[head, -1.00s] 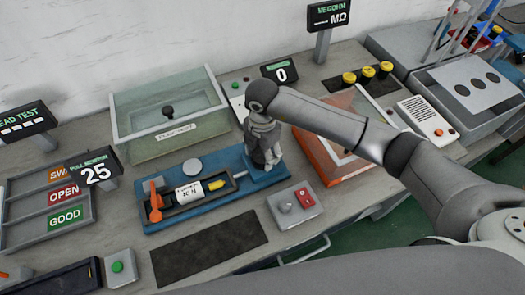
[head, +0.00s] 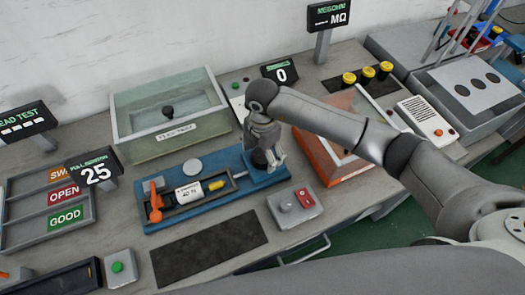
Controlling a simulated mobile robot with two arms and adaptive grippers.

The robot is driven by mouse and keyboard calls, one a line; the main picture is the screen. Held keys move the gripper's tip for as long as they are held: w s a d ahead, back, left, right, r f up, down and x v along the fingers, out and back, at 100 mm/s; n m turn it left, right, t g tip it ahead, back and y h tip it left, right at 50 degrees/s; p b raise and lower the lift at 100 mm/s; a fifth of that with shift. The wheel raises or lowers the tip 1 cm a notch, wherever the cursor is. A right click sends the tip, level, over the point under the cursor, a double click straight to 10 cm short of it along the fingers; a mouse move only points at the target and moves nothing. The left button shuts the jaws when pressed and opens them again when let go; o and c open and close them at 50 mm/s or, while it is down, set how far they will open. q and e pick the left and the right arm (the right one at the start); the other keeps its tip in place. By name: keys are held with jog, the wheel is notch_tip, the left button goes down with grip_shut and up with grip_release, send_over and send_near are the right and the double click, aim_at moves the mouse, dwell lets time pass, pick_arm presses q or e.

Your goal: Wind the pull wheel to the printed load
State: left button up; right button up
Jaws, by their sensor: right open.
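The blue pull fixture (head: 165,220) lies on the bench at centre left. It carries an orange clamp lever (head: 155,205), a white label (head: 189,193) with print too small to read surely, and a yellow-ended part (head: 216,185) in line with a rod. A dark round part, likely the pull wheel (head: 259,158), shows at the fixture's right end, partly hidden by my right gripper (head: 268,165). My right gripper points down there with its fingers apart; I cannot tell whether they touch it. The pull display (head: 97,172) reads 25. My left gripper is not in view.
A grey switch box (head: 295,204) with a red button is in front right, and an orange-framed unit (head: 325,165) is right. A dark mat (head: 208,250) lies bare in front.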

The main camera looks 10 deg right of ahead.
aim_at(263, 156)
jog(key=shift+r, duration=0.2)
notch_tip(263, 156, up, 12)
jog(key=shift+f, duration=0.2)
jog(key=shift+s+f, duration=0.1)
dwell(0.6)
